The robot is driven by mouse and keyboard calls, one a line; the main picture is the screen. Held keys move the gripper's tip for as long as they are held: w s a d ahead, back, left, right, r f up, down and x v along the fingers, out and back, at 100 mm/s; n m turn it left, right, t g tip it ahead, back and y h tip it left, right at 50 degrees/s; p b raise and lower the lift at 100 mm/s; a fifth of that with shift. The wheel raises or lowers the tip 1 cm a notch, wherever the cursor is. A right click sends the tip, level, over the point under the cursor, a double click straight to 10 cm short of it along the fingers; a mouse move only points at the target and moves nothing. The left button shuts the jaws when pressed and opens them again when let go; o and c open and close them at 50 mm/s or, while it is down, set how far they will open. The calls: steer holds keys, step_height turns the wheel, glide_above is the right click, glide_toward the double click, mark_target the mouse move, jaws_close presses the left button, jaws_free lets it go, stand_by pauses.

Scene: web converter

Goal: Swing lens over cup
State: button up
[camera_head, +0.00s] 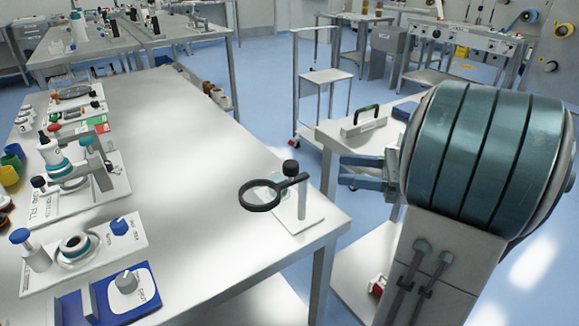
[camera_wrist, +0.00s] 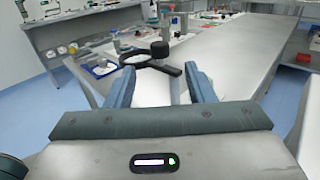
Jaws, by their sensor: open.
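The lens (camera_head: 260,194) is a black ring on a short black arm, held out to the left of an upright post (camera_head: 302,198). The post has a black knob (camera_head: 290,167) and a white base near the table's right corner. A pale greenish clear thing, perhaps the cup (camera_head: 278,153), shows behind the lens; its shape is unclear. My gripper (camera_head: 343,172) is open and empty, to the right of the post, pointing left. In the wrist view the lens (camera_wrist: 137,60) and knob (camera_wrist: 160,48) lie beyond and between my open fingers (camera_wrist: 161,82), apart from them.
The long white table (camera_head: 205,150) has free room left of the lens. Several fixtures (camera_head: 72,245) and small coloured cups (camera_head: 9,175) stand along its left side. A second white table (camera_head: 372,135) with a green-handled tool is behind my gripper.

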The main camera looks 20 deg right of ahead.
mark_target(290, 163)
steer(key=b+x, duration=0.1)
steer(key=x, duration=1.1)
steer(key=shift+s, duration=0.1)
jaws_close()
